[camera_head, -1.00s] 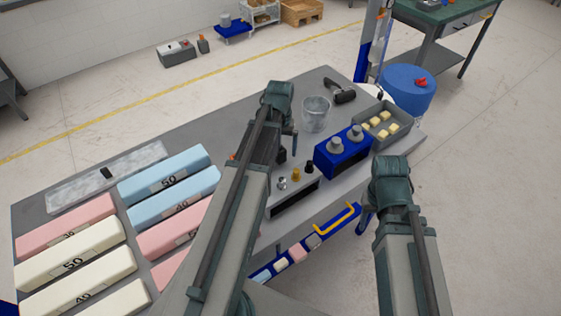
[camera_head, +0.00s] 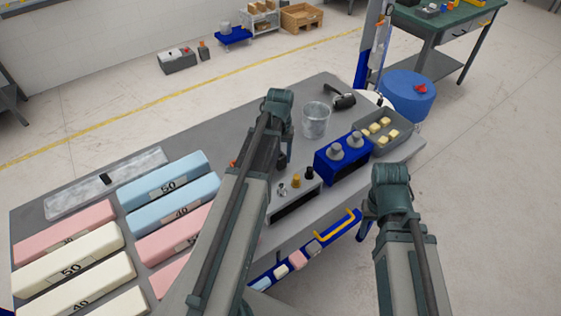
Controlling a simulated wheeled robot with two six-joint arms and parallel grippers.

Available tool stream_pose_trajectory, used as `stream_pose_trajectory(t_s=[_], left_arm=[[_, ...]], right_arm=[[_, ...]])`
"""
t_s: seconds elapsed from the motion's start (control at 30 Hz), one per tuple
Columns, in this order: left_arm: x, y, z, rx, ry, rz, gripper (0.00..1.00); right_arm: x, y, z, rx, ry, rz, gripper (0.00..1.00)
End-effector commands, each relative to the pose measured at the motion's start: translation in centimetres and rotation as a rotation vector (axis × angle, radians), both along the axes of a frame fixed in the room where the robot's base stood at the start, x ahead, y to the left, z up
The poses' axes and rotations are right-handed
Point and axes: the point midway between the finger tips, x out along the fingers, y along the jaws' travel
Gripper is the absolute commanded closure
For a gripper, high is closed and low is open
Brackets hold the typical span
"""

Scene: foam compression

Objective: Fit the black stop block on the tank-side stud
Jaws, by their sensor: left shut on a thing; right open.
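My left gripper (camera_head: 286,147) hangs over the table behind the grey rack, its fingers small and partly hidden by my arm. It is shut on a small dark piece (camera_head: 281,161), which looks like the black stop block; its outline is hard to make out. On the grey rack (camera_head: 294,203) stand a silver piece (camera_head: 282,190), a yellow piece (camera_head: 296,181) and another black piece (camera_head: 309,173). I cannot pick out the tank-side stud. My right gripper (camera_head: 368,226) is open and empty, off the table's front edge at the right.
A clear bucket (camera_head: 316,121), a mallet (camera_head: 343,100), a blue box (camera_head: 343,164) with two grey knobs and a grey tray (camera_head: 391,142) of yellow cubes crowd the right end. Labelled foam blocks (camera_head: 169,180) fill the left. A blue drum (camera_head: 406,96) stands beyond the table.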

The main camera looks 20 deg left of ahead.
Motion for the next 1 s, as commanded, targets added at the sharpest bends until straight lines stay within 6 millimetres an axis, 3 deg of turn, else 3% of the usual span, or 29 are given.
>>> stream_pose_trajectory(t_s=[0.07, 0.57, 1.0], left_arm=[[0.0, 0.0, 0.0, 0.000, 0.000, 0.000, 1.00], [0.0, 0.0, 0.1, 0.000, 0.000, 0.000, 1.00], [0.0, 0.0, 2.1, 0.000, 0.000, 0.000, 1.00]], right_arm=[[0.0, 0.0, 0.0, 0.000, 0.000, 0.000, 0.50], [0.0, 0.0, 0.1, 0.000, 0.000, 0.000, 0.50], [0.0, 0.0, 2.1, 0.000, 0.000, 0.000, 0.50]])
